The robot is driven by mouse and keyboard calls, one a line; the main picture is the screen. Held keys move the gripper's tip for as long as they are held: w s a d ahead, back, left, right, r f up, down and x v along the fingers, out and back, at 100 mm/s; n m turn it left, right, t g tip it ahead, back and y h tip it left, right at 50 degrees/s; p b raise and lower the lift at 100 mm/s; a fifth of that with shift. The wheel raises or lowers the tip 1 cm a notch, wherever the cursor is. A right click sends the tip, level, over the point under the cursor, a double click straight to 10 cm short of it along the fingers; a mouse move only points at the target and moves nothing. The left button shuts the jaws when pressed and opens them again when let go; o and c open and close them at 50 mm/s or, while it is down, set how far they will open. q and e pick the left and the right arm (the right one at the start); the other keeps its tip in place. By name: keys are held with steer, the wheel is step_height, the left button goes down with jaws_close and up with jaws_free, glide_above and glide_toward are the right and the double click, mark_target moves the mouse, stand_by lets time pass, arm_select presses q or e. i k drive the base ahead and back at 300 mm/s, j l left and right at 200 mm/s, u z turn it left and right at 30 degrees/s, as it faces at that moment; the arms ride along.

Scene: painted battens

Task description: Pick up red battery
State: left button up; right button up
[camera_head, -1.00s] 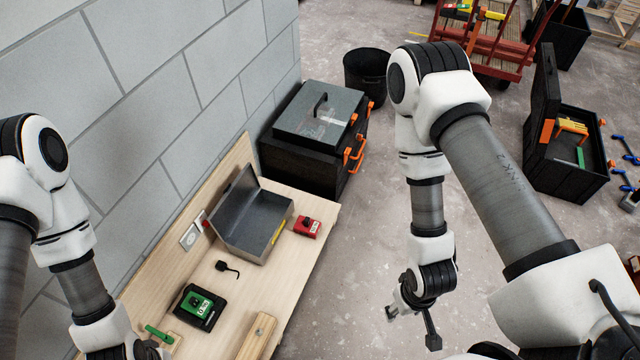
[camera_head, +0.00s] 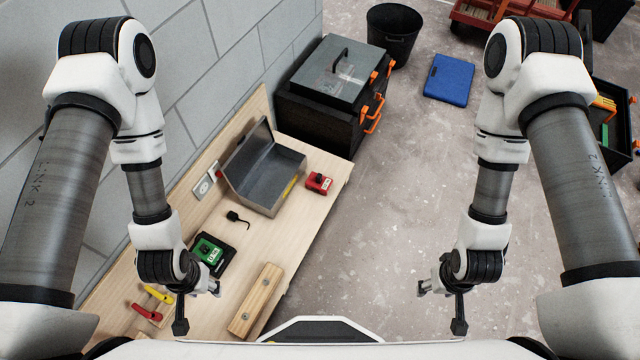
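The red battery (camera_head: 319,183) is a small red block with a light label. It sits on the wooden workbench (camera_head: 310,222), right of the open grey metal case (camera_head: 283,163) and near the bench's right edge. My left gripper (camera_head: 197,308) hangs over the near left part of the bench, well short of the battery, pointing down. My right gripper (camera_head: 440,312) hangs over the floor, right of the bench. Both grippers are small and partly hidden by their wrists, so their finger opening is unclear. Neither touches the battery, which is fully visible.
A green battery in a black charger (camera_head: 209,252), a black plug (camera_head: 238,218), a wooden block (camera_head: 257,300) and red and yellow tools (camera_head: 152,300) lie on the bench. A black toolbox (camera_head: 335,95) stands behind. A blue case (camera_head: 449,79) lies on the floor. The wall borders the left.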

mark_target(317, 182)
steer(key=i+l+u, duration=0.2)
steer(key=i+l, duration=0.4)
steer(key=i+l+u, duration=0.15)
steer(key=i+l, duration=0.45)
steer(key=l, duration=0.15)
